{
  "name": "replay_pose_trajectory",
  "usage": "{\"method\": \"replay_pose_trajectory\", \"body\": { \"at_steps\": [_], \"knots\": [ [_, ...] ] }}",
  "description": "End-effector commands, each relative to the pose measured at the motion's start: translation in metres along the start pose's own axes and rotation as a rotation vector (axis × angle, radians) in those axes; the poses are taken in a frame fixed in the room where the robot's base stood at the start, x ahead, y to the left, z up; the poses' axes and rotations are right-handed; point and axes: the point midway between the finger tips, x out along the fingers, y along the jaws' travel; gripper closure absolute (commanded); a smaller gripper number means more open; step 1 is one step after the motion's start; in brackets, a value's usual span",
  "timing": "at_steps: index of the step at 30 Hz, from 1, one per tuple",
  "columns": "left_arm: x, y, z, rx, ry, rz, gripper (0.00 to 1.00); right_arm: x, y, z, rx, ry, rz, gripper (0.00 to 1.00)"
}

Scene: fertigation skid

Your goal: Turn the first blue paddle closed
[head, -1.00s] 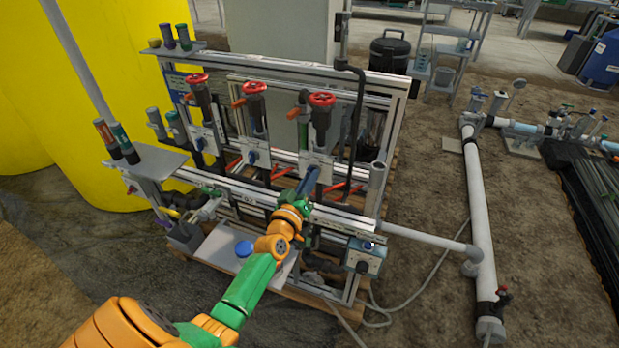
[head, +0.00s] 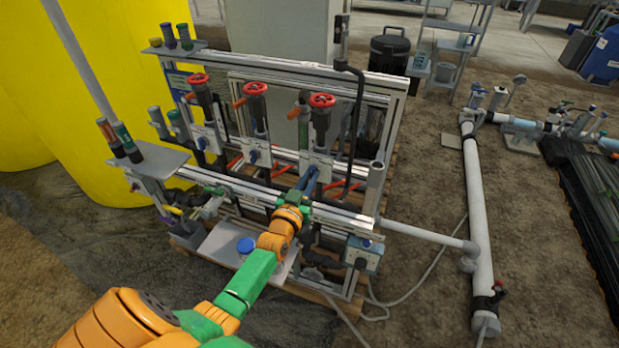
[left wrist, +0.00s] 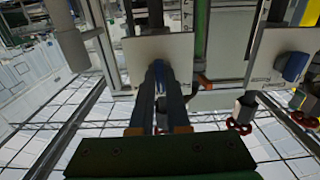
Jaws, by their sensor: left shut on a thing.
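My left gripper (head: 309,178) is at the rightmost of the white valve plates on the skid. In the left wrist view its two dark fingers (left wrist: 159,88) are shut on a blue paddle (left wrist: 158,73) in front of a pale plate (left wrist: 187,55). The fingers hide much of this paddle, so its exact angle is hard to tell. A second blue paddle (left wrist: 295,66) shows on the neighbouring plate in that view, apart from the gripper. In the head view, other blue paddles show on the middle plate (head: 252,156) and left plate (head: 201,143). My right gripper is not in view.
Red handwheels (head: 322,100) stand above the plates. A dark hose (head: 357,130) runs down to the right of the held paddle. A metal rail (head: 335,214) crosses below the gripper. A grey box (head: 363,254) sits at the lower right of the skid.

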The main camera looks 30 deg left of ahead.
Motion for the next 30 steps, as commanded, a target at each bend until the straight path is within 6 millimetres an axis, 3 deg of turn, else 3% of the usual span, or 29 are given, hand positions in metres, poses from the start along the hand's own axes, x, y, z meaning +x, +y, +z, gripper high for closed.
{"method": "replay_pose_trajectory", "body": {
  "at_steps": [13,14,17,26,30],
  "knots": [
    [-0.001,0.0,0.002,0.01,-0.005,0.001,1.0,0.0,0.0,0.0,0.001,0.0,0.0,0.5],
    [-0.001,0.0,0.002,0.01,-0.005,0.001,0.8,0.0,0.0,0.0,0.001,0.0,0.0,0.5],
    [0.0,0.0,0.002,0.01,-0.004,0.001,0.56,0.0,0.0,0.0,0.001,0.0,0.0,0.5],
    [-0.003,0.0,0.0,0.009,-0.002,0.0,0.56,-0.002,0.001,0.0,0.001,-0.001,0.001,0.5],
    [-0.029,0.0,-0.002,0.009,-0.006,0.001,0.56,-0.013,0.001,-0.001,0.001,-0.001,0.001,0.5]
  ]
}}
